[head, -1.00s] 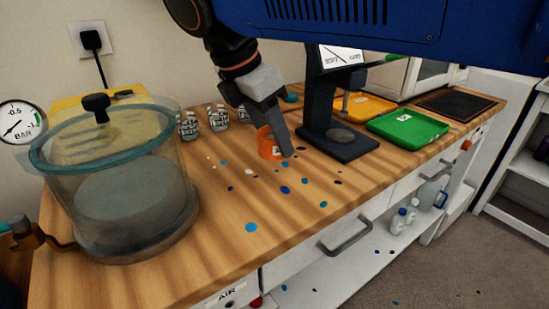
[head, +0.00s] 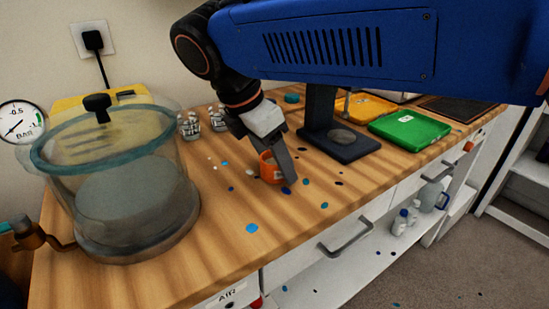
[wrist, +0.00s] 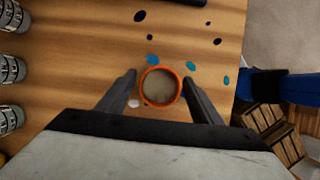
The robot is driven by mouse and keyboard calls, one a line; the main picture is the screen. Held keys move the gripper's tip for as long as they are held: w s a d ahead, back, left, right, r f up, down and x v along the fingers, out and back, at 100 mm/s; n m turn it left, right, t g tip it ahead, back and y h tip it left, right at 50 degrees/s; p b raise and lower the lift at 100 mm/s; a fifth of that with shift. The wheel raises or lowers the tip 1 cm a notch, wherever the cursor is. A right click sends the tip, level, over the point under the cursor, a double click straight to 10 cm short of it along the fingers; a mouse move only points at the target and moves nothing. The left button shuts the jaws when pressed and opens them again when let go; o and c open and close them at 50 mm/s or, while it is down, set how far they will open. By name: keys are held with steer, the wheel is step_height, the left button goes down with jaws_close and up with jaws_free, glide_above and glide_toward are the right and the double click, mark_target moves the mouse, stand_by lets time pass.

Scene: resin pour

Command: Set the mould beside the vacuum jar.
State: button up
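A small round orange cup (head: 268,168), apparently the mould, stands upright on the wooden worktop; in the wrist view its orange rim (wrist: 144,92) surrounds a beige inside. My gripper (head: 277,165) is lowered at the cup, one finger in front of it in the head view. In the wrist view my gripper (wrist: 160,80) is open, with a finger on each side of the cup and small gaps showing. The vacuum jar (head: 178,205), a glass vessel with a teal-rimmed lid and black knob, stands at the left of the worktop.
Coloured resin spots (head: 252,228) dot the worktop between cup and jar, which is otherwise free. Patterned small jars (head: 189,125) stand behind. A dark stand (head: 345,143) and a green tray (head: 409,129) are to the right. A gauge (head: 20,123) is by the jar.

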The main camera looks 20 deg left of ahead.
steer(key=shift+r, duration=0.1)
steer(key=v, duration=1.2)
steer(key=shift+d, duration=0.1)
steer(key=w+d+f+m+y, duration=0.1)
steer(key=w+d+f+m, duration=0.2)
steer(key=d, duration=0.6)
steer(key=w+d+f+m+g, duration=0.1)
steer(key=d+f+m, duration=0.3)
steer(key=d, duration=0.5)
steer(key=w+d+f+m+y, duration=0.1)
steer(key=w+d+f+m, duration=0.2)
steer(key=d+m, duration=0.45)
steer(key=s+d+f+m, duration=0.3)
steer(key=d+f+m, duration=0.1)
steer(key=d+f, duration=0.1)
steer(key=s+d+f+m+t, duration=0.1)
steer(key=s+d+f+m, duration=0.3)
steer(key=d, duration=0.4)
steer(key=s+d+f+m+t+y, duration=0.1)
steer(key=s+d+f+m, duration=0.2)
steer(key=d+f+m, duration=0.2)
step_height(320, 180, down, 3)
steer(key=shift+s+d+f, duration=0.1)
steer(key=shift+s+d, duration=0.15)
steer(key=shift+d, duration=0.55)
steer(key=shift+m, duration=0.25)
